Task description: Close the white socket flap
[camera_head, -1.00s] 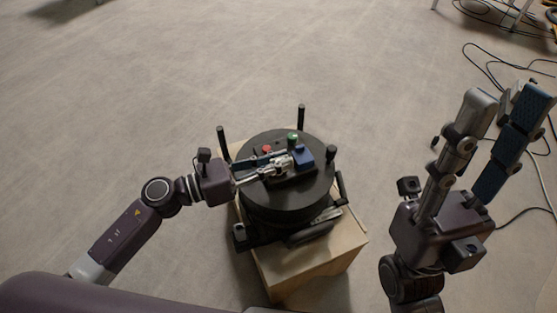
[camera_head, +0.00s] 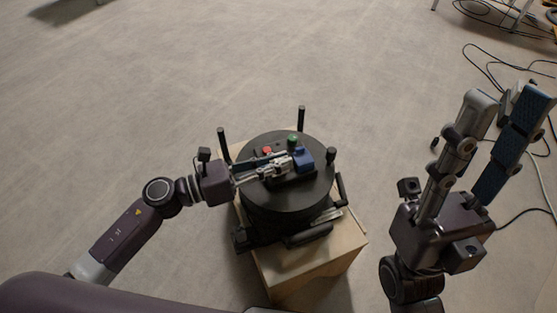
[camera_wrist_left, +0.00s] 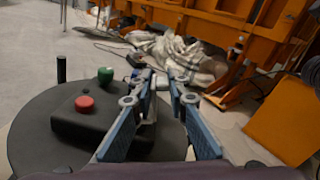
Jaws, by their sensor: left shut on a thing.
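The black round platform (camera_head: 285,204) carries a dark panel with a red button (camera_head: 266,151), a green knob (camera_head: 293,139) and a blue box (camera_head: 305,157). My left gripper (camera_head: 288,163) reaches in from the left, low over the panel beside the blue box. In the left wrist view its blue-padded fingers (camera_wrist_left: 158,84) lie on both sides of a small whitish piece (camera_wrist_left: 151,108), apparently the white socket flap. The fingers hide most of it, and its angle cannot be told. The red button (camera_wrist_left: 84,103) and green knob (camera_wrist_left: 105,74) are left of the fingers. My right gripper (camera_head: 507,100) is open and empty, far right.
The platform stands on a wooden box (camera_head: 300,268), with black upright posts (camera_head: 301,118) around its rim. Cables (camera_head: 520,65) lie on the floor at the right. An orange frame (camera_wrist_left: 220,25) stands behind in the wrist view. The floor around is otherwise mostly clear.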

